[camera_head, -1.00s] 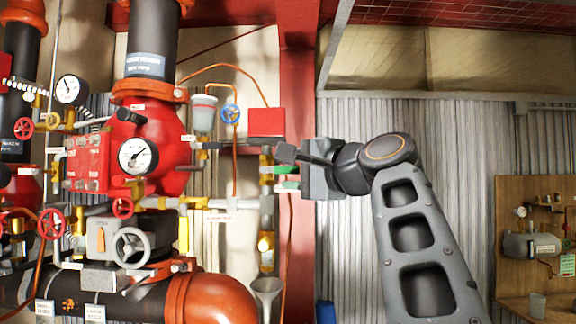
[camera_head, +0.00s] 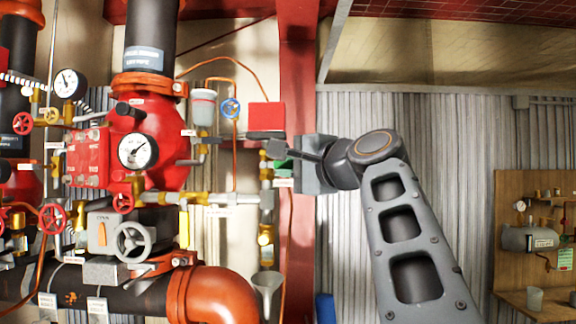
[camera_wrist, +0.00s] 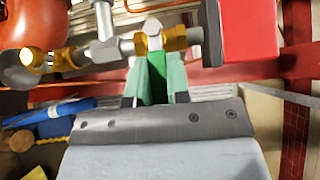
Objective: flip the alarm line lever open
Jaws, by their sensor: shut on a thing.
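A green lever (camera_wrist: 157,78) stands on a brass valve fitting (camera_wrist: 150,40) in the wrist view. I take it for the alarm line lever; its label cannot be read. In the head view a little green (camera_head: 283,165) shows beside the vertical pipe, left of my gripper (camera_head: 284,152). My gripper is shut on the green lever, with a finger on each side of it in the wrist view (camera_wrist: 155,90). The fingers and wrist hide much of the lever in the head view.
A red box (camera_head: 266,116) is just above my gripper. The red valve body with its gauge (camera_head: 138,151) and brass pipework fills the left. A red column (camera_head: 299,70) stands behind. A funnel (camera_head: 266,285) hangs below. Room is free right of the column.

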